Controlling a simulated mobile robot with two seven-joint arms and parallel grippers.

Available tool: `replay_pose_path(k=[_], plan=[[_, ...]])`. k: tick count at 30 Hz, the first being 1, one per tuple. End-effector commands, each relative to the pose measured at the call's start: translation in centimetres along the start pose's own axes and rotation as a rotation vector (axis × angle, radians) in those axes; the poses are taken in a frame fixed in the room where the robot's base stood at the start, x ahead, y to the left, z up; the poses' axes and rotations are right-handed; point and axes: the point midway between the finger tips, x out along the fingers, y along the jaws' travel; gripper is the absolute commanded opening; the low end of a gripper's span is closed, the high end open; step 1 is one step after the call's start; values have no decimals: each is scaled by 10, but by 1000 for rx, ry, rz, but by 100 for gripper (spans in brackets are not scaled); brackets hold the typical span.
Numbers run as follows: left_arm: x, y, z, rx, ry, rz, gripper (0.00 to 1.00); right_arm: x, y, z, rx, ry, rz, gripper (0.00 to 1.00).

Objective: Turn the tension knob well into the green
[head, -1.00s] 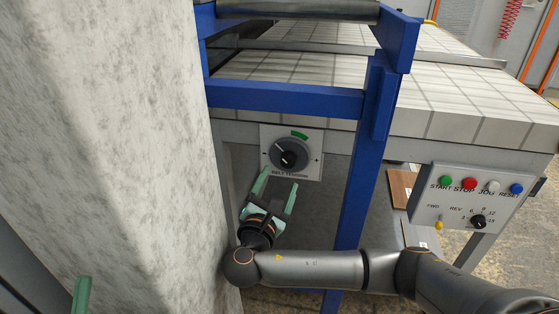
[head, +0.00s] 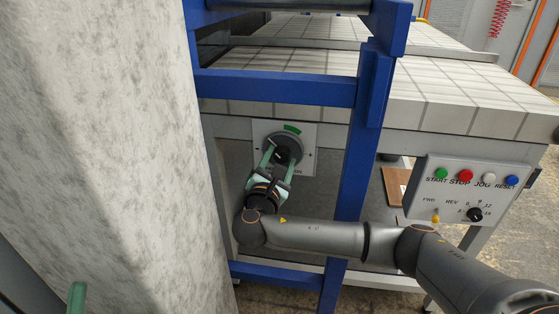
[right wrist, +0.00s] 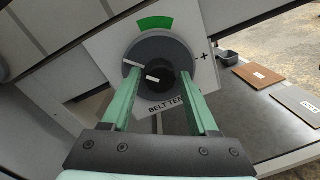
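The tension knob (head: 290,142) is a grey dial with a black centre grip on a white plate below the conveyor. It also shows in the right wrist view (right wrist: 152,50). Its white pointer line (right wrist: 140,69) points left and slightly up. The green band (right wrist: 156,22) lies at the top of the plate, clockwise from the pointer. My right gripper (head: 280,156) is in front of the knob with green fingers apart, one on each side of the black centre. I cannot tell whether they touch it. Only a green fingertip of my left gripper (head: 77,297) shows.
A blue frame post (head: 357,160) stands close to the right of the knob, with a blue crossbar (head: 275,88) above. A pale pillar (head: 100,130) fills the left. A control box (head: 455,190) with coloured buttons hangs at right, beyond my right forearm.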

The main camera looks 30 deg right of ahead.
Motion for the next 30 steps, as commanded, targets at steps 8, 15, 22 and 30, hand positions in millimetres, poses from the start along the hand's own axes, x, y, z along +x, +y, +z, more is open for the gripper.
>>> replay_pose_path(k=[8, 15, 22, 30], plan=[[0, 0, 0, 0, 1, 0, 100, 0, 0, 0, 0, 0, 0, 27], [0, 0, 0, 1, 1, 0, 100, 0, 0, 0, -1, 1, -1, 0], [0, 0, -1, 1, 1, 0, 100, -1, 0, -1, 6, 2, -1, 0], [5, -2, -5, 9, 3, 2, 100, -1, 0, 0, 99, 10, -6, 0]])
